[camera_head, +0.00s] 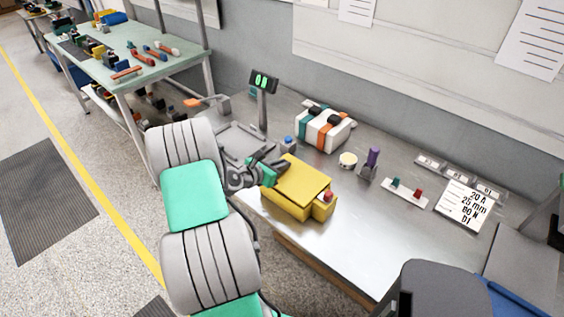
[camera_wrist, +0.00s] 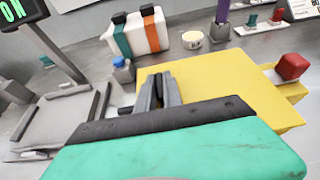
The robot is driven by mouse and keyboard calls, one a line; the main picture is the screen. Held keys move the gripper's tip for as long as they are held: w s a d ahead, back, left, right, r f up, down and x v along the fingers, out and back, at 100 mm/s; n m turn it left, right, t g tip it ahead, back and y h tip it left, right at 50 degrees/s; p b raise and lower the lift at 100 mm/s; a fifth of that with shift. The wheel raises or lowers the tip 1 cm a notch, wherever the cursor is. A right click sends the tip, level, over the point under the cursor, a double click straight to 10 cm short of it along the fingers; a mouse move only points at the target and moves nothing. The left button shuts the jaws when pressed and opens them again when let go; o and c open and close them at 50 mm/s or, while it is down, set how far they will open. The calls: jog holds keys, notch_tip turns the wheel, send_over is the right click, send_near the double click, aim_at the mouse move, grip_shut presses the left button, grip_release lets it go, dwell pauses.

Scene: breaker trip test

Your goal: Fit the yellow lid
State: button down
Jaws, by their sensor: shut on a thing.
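The yellow lid (camera_head: 303,180) lies flat over the yellow box (camera_head: 288,205) near the bench's front edge. In the head view its right edge shows a step, and I cannot tell if it is seated all round. A red button (camera_head: 328,196) shows at the box's right end. My gripper (camera_head: 273,165) is at the lid's left back edge, shut on the lid. In the wrist view the fingers (camera_wrist: 158,92) stand against the yellow lid (camera_wrist: 210,85), and their tips are partly hidden.
A grey scale-like platform (camera_head: 238,140) with a display (camera_head: 263,83) stands behind my gripper. A white case with orange and green bands (camera_head: 323,128), a round tin (camera_head: 348,160), a purple-handled tool (camera_head: 373,160) and a switch strip (camera_head: 404,193) stand further right. The bench front right is clear.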

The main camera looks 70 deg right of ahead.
jog(key=shift+f, duration=0.45)
jog(key=c, duration=1.4)
grip_release()
jog(key=b+v, duration=0.1)
jog(key=v, duration=0.6)
jog(key=shift+w+a+r, duration=0.1)
jog(key=shift+w+a, duration=0.05)
jog(key=shift+a, duration=0.2)
